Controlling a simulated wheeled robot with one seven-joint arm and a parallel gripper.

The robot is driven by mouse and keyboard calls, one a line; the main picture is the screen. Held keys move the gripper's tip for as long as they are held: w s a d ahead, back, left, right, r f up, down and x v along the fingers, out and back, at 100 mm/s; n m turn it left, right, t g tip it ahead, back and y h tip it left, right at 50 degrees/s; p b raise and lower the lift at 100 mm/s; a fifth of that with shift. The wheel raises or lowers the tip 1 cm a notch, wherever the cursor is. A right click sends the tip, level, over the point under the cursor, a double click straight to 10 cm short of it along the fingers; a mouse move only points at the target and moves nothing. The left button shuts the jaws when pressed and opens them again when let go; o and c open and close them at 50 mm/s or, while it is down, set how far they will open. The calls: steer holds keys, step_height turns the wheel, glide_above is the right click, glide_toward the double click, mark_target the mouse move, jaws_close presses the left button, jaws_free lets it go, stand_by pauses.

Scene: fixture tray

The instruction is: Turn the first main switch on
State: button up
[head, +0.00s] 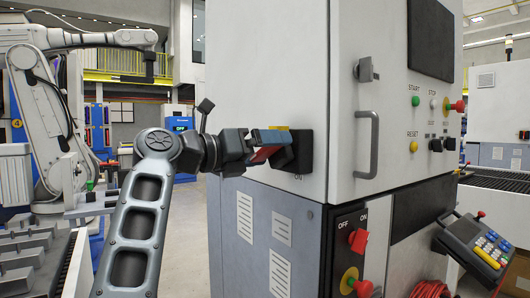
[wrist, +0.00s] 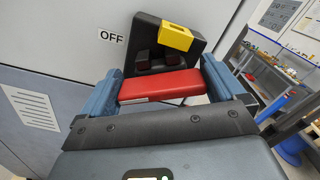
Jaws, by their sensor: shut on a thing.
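The main switch is a black box (wrist: 150,38) with a yellow piece (wrist: 175,37) and a red handle (wrist: 160,86), on the cabinet's side wall. An OFF label (wrist: 111,37) is left of the box in the wrist view. In the head view, the switch's black housing (head: 301,150) shows at the end of my arm, with a small marking below it. My gripper (wrist: 162,84) has blue fingers, one at each end of the red handle, and is shut on it. The handle lies crosswise between the fingers. In the head view, my gripper (head: 268,146) partly hides the handle.
The cabinet front has a door handle (head: 367,145), several buttons, and a separate red knob (head: 358,240) between OFF and ON labels. A control panel (head: 474,245) juts out at lower right.

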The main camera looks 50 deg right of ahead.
steer(key=shift+r+n, duration=0.1)
steer(key=shift+n, duration=0.7)
steer(key=shift+w, duration=0.1)
steer(key=o, duration=0.6)
steer(key=shift+o, duration=0.2)
steer(key=shift+a, duration=0.1)
steer(key=b+v, duration=0.1)
steer(key=v, duration=0.6)
steer(key=shift+a, duration=0.3)
steer(key=shift+w, duration=0.1)
